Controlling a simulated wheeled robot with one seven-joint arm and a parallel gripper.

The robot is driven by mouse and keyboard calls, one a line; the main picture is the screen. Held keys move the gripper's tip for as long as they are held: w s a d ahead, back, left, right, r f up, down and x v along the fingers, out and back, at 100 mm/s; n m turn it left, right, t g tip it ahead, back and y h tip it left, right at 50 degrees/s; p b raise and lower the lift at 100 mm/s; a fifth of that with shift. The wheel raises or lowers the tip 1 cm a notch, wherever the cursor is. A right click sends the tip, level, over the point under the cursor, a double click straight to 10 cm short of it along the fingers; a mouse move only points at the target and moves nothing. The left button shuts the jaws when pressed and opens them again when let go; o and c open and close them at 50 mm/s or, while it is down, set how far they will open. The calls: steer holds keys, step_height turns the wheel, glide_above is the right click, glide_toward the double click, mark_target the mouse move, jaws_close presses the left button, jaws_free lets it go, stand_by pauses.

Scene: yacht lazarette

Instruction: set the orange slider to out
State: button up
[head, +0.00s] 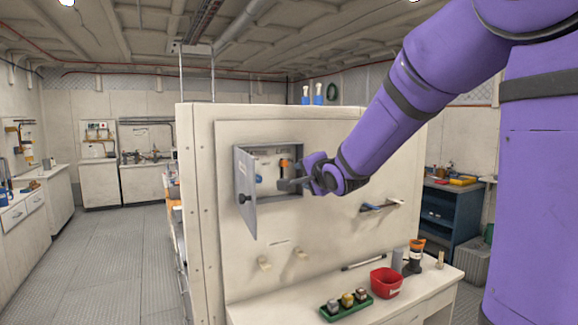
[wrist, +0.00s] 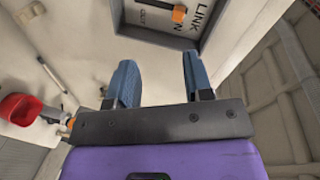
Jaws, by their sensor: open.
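The orange slider (head: 284,163) sits inside an open grey wall box (head: 302,192) in the head view, near the right part of its back panel. In the wrist view the orange slider (wrist: 179,13) shows at the top, on a light panel with printed labels, partly readable as "LINK". My gripper (head: 289,184) is at the box opening, just below and beside the slider. In the wrist view my gripper (wrist: 158,78) has its two blue-grey fingers apart with nothing between them. The slider lies beyond the fingertips, apart from them.
The box's grey door (head: 245,193) stands open to the left. Below are a counter with a red bin (head: 385,283) and a green tray (head: 347,308) of small blocks. A blue-handled tool (head: 378,206) sticks out of the wall at right. A blue item (head: 259,179) is in the box.

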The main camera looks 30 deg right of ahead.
mark_target(284, 163)
steer(key=w+d+m+t+y, duration=0.1)
steer(key=w+d+m+t, duration=0.1)
steer(key=w, duration=1.2)
steer(key=shift+w+d+m, duration=0.3)
steer(key=shift+m, duration=0.2)
